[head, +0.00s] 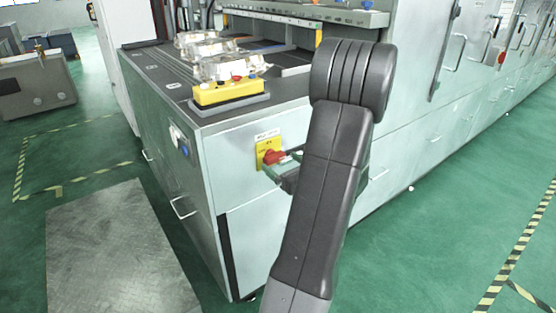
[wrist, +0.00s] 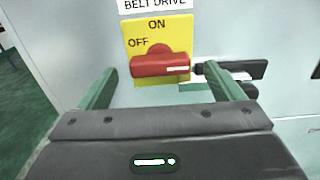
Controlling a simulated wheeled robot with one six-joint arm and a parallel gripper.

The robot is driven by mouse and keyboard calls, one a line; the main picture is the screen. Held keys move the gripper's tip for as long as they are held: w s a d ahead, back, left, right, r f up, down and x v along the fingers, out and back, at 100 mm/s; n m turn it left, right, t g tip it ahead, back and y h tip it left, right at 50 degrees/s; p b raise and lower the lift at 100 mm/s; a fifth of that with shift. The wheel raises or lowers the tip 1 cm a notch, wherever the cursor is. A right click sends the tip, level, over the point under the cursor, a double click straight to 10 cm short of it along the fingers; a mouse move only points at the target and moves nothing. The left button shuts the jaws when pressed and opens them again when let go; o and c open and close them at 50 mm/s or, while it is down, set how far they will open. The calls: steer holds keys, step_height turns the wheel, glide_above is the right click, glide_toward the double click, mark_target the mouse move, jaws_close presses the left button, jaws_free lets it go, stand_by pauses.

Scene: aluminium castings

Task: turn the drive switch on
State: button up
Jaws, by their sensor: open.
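The drive switch is a red knob (wrist: 150,65) on a yellow plate (wrist: 184,28) under a "BELT DRIVE" label. ON is printed above the knob and OFF at its upper left. The knob's bar lies level, with a white mark near its right end. The switch knob (head: 272,157) also shows on the cabinet's front in the head view. My gripper (wrist: 160,70) is open and empty, with one green finger on each side of the knob in the picture. Whether a finger touches the knob I cannot tell. My gripper (head: 285,168) is partly hidden by my arm in the head view.
A dark handle (wrist: 250,70) sits right of the switch, close to my right finger in the picture. On the cabinet top are a yellow button box (head: 228,91) and several metal castings (head: 232,66). A grey floor plate (head: 115,250) lies at the left.

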mark_target(273, 157)
steer(key=shift+x, duration=1.35)
steer(key=c, duration=1)
